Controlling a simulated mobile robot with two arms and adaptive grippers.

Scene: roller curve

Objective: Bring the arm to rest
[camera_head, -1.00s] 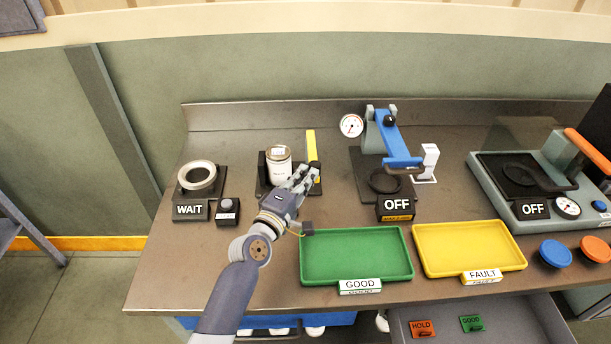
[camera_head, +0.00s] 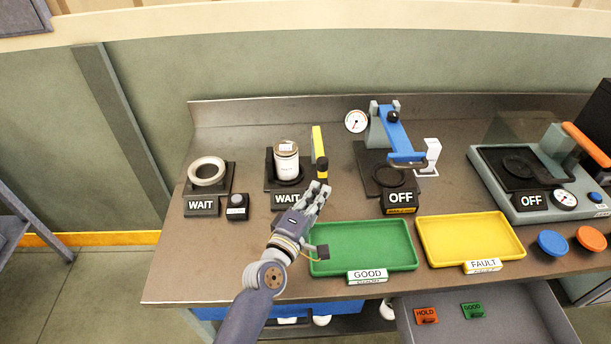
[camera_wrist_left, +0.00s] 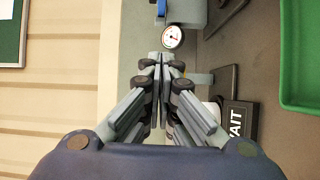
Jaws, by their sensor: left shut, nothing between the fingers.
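My left gripper (camera_head: 318,192) is shut and empty. In the head view it is above the bench, between the roller stand with the can and the green tray. In the left wrist view its fingertips (camera_wrist_left: 160,60) are together with nothing between them. The white labelled can (camera_head: 286,163) stands on a dark stand with a WAIT sign (camera_head: 286,198), just behind the gripper. A yellow lever (camera_head: 317,143) stands beside the can. My right gripper is not in view.
The green GOOD tray (camera_head: 400,262) and yellow FAULT tray (camera_head: 505,252) are empty. Left is a ring on a stand (camera_head: 207,172). Behind stands a blue press (camera_head: 392,135); at right is a grey-green machine (camera_head: 490,175). An open drawer (camera_head: 500,325) is at the front.

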